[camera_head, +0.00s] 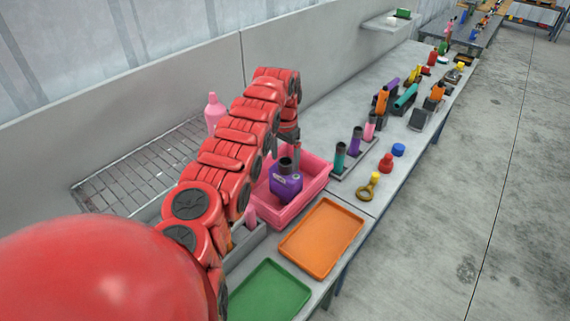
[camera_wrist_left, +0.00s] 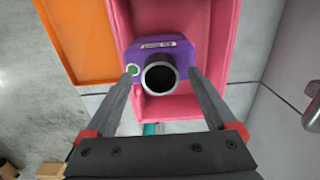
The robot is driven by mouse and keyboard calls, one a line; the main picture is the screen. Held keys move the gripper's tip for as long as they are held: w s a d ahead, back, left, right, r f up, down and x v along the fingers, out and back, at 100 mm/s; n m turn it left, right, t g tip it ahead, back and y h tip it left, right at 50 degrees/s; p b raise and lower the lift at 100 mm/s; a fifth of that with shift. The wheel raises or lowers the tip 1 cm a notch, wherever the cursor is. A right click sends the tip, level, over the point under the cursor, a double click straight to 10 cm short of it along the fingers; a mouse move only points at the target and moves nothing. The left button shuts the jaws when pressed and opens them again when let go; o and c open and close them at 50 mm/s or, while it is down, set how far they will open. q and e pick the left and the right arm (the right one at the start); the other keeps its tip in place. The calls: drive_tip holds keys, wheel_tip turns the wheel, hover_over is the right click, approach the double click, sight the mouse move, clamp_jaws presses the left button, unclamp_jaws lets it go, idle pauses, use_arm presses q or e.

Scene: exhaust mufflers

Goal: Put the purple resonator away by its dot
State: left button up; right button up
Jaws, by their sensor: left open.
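The purple resonator (camera_head: 285,186) sits in the pink bin (camera_head: 314,184), its dark round pipe mouth facing up. In the left wrist view, the resonator (camera_wrist_left: 190,50) has a green dot (camera_wrist_left: 133,70) beside the pipe mouth and a pale label behind it. My left gripper (camera_wrist_left: 162,76) is open above it, with one finger on each side of the pipe mouth; I cannot tell whether they touch. The green tray (camera_head: 268,294) and the orange tray (camera_head: 322,238) lie flat and empty on the bench.
A rack (camera_head: 352,164) with teal, purple and pink pieces stands right of the bin. A yellow ringed part (camera_head: 368,187), a red piece (camera_head: 386,163) and a blue cap (camera_head: 398,149) lie near the front edge. A pink bottle (camera_head: 214,112) stands behind my arm.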

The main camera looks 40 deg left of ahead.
use_arm(q)
wheel_tip(320, 180, up, 10)
drive_tip(key=shift+p, duration=0.4)
idle(0.4)
